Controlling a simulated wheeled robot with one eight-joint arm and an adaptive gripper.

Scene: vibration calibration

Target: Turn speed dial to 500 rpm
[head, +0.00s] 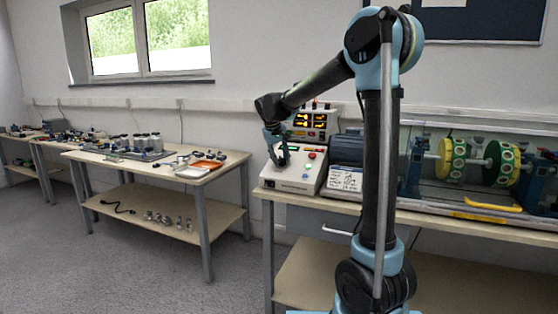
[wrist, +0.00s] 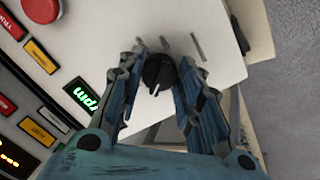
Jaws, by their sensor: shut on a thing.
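The speed dial is a round black knob (wrist: 158,72) on the white control box, seen in the middle of the wrist view. My gripper (wrist: 160,75) has a finger on each side of the dial and is shut on it. Tick lines are printed on the panel beyond the knob. A small green display (wrist: 82,94) beside it shows "rpm"; the digits are not readable. In the head view my gripper (head: 277,152) reaches down onto the control box (head: 296,178), and the dial is hidden there.
Right of the box are a motor (head: 346,150) and a covered rotor rig (head: 475,160) on the same bench. Another table (head: 160,165) with small parts stands at left.

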